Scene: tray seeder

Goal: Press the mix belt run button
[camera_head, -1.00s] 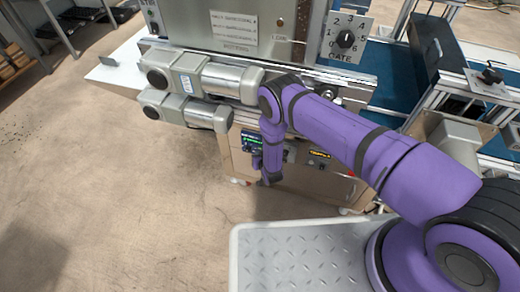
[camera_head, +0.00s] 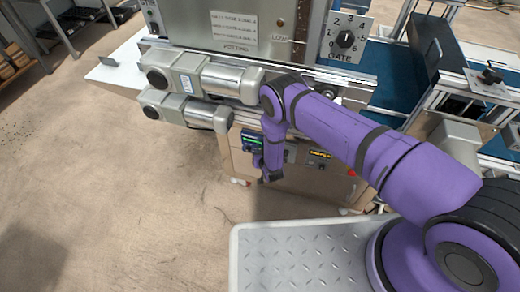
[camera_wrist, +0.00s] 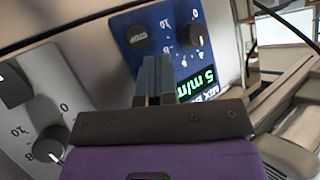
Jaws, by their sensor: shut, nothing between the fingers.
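The blue mix belt panel (camera_wrist: 205,25) fills the upper middle of the wrist view, upside down. No run button is visible; my fingers cover part of the panel. My gripper (camera_wrist: 155,70) is shut and empty, its tips over the panel between the STOP button and the display. Whether they touch it I cannot tell. In the head view the panel (camera_head: 252,142) shows beside my purple wrist, on the machine's front.
A grey panel with another dial knob (camera_wrist: 48,148) lies at the left of the wrist view. Grey motors (camera_head: 205,80) jut out above the blue panel in the head view. A red button (camera_head: 351,172) sits further right. Open floor lies to the left.

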